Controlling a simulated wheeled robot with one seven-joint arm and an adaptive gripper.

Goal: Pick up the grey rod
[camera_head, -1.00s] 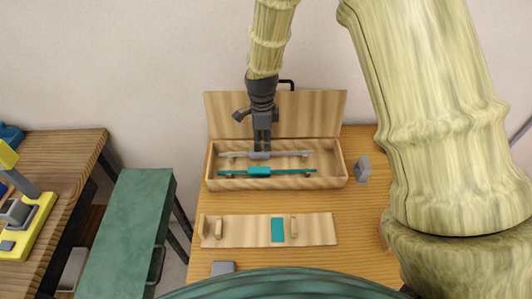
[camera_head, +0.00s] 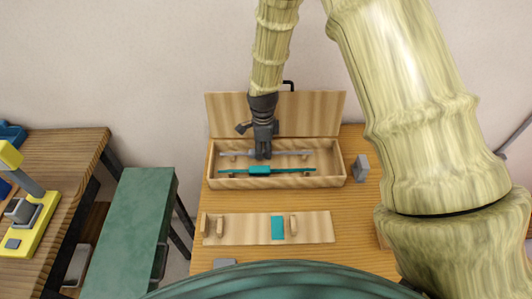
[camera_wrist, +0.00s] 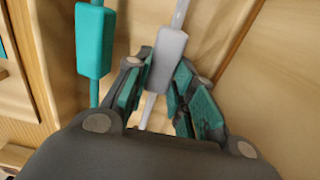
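The grey rod (camera_head: 290,153) lies lengthwise in the wooden case, its pale grey middle block showing in the wrist view (camera_wrist: 167,60). My gripper (camera_head: 263,154) points down into the case at the middle of this rod. In the wrist view, the teal-padded fingers of my gripper (camera_wrist: 162,72) stand one on each side of the grey block, very close to it. I cannot tell whether they press on it. In the head view, my gripper hides the middle of the rod.
A teal rod with a thicker middle block (camera_head: 260,170) lies parallel, nearer the front of the case (camera_head: 280,183); it also shows in the wrist view (camera_wrist: 94,40). The raised lid (camera_head: 320,110) stands behind. A wooden board (camera_head: 255,230) lies in front, and a grey block (camera_head: 361,168) stands at the right.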

